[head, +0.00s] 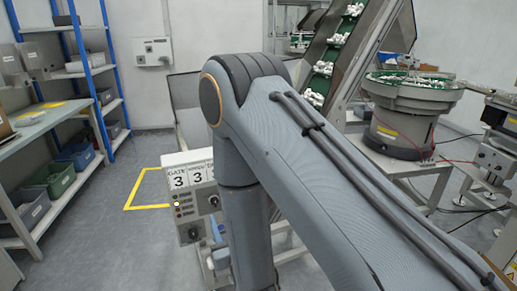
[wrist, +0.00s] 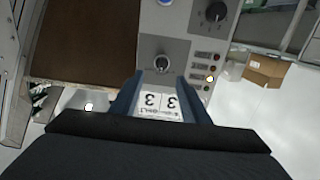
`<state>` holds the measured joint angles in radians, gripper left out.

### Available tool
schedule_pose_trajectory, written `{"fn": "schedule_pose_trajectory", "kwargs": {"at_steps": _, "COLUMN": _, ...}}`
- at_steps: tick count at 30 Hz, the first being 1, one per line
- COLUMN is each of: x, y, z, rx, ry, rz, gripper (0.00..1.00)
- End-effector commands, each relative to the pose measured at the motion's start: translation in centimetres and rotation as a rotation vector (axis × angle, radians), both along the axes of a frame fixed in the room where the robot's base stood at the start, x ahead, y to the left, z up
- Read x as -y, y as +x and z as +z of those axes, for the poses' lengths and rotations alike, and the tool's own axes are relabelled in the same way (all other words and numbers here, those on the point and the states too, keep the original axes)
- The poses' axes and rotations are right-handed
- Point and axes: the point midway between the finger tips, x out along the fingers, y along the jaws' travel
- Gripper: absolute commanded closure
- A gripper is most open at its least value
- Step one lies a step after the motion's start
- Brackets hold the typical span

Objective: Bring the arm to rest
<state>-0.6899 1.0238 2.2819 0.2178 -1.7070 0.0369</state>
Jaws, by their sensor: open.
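My gripper (wrist: 160,82) shows in the wrist view as two blue fingers spread apart with nothing held between them. Beyond the fingers is a grey control box (wrist: 185,45) with a dark knob and small indicator lights, one of them lit. White labels reading 3 appear upside down between the fingers. Whether a finger touches the box I cannot tell. The same control box (head: 186,217) shows partly behind the arm.
Blue-post shelving (head: 97,80) with bins and a workbench (head: 40,118) stand at the left. A bowl feeder (head: 408,112) and an inclined conveyor (head: 335,55) stand at the right. Yellow tape (head: 130,190) marks clear floor. A cardboard box (wrist: 264,71) shows in the wrist view.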

Motion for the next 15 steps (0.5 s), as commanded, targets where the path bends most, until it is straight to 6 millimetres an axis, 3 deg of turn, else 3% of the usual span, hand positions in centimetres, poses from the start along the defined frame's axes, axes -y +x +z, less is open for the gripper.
{"fn": "schedule_pose_trajectory", "kwargs": {"at_steps": 5, "x": 3.1, "y": 3.1, "z": 0.5, "rx": -0.147, "ry": -0.051, "rz": -0.065, "gripper": 0.58}}
{"fn": "schedule_pose_trajectory", "kwargs": {"at_steps": 9, "x": 7.1, "y": 4.7, "z": 0.5, "rx": -0.322, "ry": -0.11, "rz": -0.124, "gripper": 0.58}}
{"fn": "schedule_pose_trajectory", "kwargs": {"at_steps": 15, "x": 13.6, "y": 4.2, "z": 0.9, "rx": -0.584, "ry": -0.188, "rz": -0.197, "gripper": 0.58}}
